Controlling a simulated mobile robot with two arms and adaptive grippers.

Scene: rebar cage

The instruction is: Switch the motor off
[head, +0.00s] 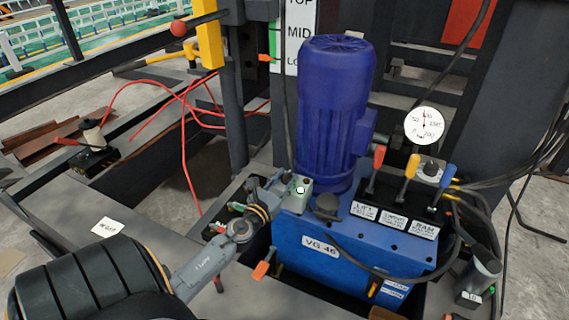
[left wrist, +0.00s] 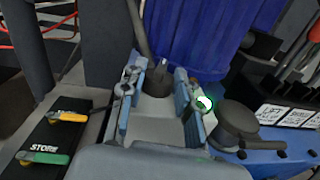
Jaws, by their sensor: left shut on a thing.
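The motor (head: 335,110) is a ribbed dark blue cylinder standing upright on a blue tank (head: 300,240) marked VG 46. It also fills the upper middle of the left wrist view (left wrist: 205,40). A small pale grey-green switch box (head: 303,183) sits at the motor's lower left, with a white and green round spot on it. My left gripper (head: 278,186) is at this box. In the left wrist view its two fingers (left wrist: 158,82) straddle the grey box (left wrist: 158,128) and a black part on top, and are shut on it. The white-green spot lies by the right finger. My right gripper is out of view.
Red, yellow and blue levers (head: 411,168) stand right of the motor above labelled black blocks, below a round gauge (head: 424,126). A black cap (head: 327,207) sits close right of the gripper. Orange and green STORE handles (left wrist: 45,157) lie left. Black hoses cross the right side.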

